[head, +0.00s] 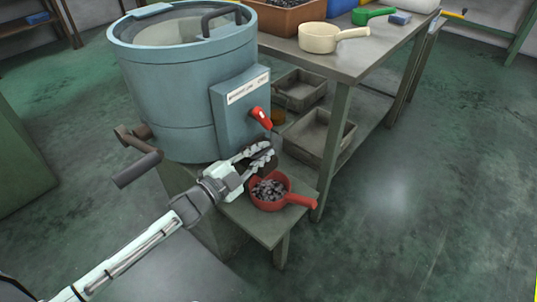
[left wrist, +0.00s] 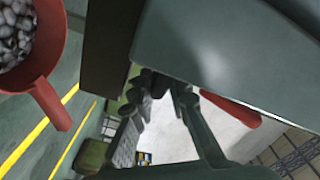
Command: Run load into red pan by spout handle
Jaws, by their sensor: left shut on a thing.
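The red pan (head: 284,203) sits on the low stand under the blue-grey drum (head: 180,90), with dark grey pieces (head: 268,190) heaped inside. Part of the red pan (left wrist: 48,75) and the pieces (left wrist: 14,38) also show at the left of the left wrist view. My left gripper (head: 262,153) is at the dark spout handle (head: 266,161) below the drum's box, just above the pan's far side. Its fingers (left wrist: 168,88) are closed around a dark part, mostly hidden by them. My right gripper is not in view.
A red lever (head: 261,117) stands out from the drum's box above my gripper. A crank (head: 138,168) juts out at the drum's left. A bench to the right holds a cream pan (head: 330,38) and a green scoop (head: 372,15). Floor at right is clear.

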